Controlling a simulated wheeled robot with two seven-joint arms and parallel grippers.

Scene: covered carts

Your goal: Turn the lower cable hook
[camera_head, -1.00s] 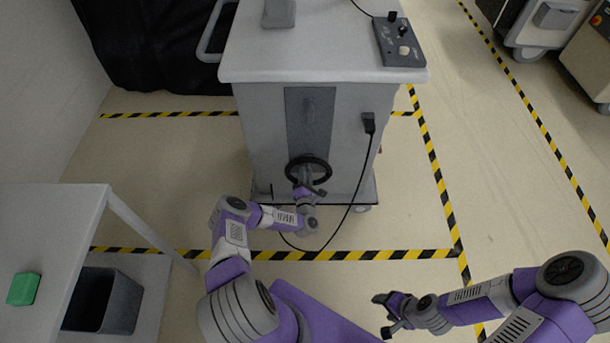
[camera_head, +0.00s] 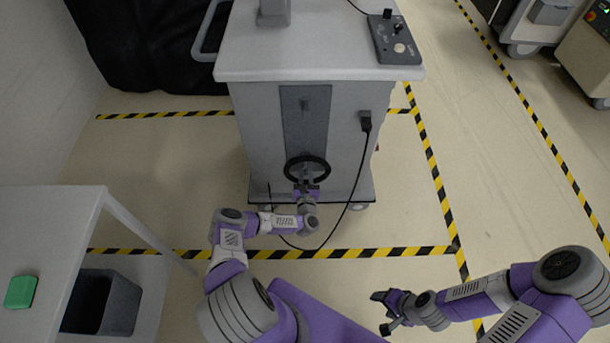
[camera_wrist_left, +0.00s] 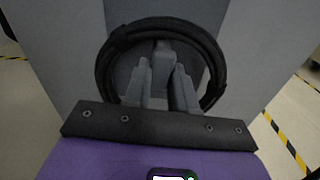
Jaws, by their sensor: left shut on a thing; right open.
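The lower cable hook (camera_wrist_left: 163,58) is a grey piece low on the cart's front panel, inside a black cable coil (camera_head: 325,170). My left gripper (camera_head: 306,180) reaches it from the front. In the left wrist view the left gripper's fingers (camera_wrist_left: 162,85) stand on both sides of the hook, shut on it, with the coil (camera_wrist_left: 102,75) around hook and fingertips. The head view hides most of the hook behind the gripper. My right gripper (camera_head: 382,312) is open and empty, low at the right, away from the cart.
The grey cart (camera_head: 260,120) carries a control box (camera_head: 395,48) on top. A black plug (camera_head: 366,122) sits on its front, and its cable loops down near my left wrist. A side table (camera_head: 60,215) with a green block (camera_head: 20,291) stands at left. Floor at right is open.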

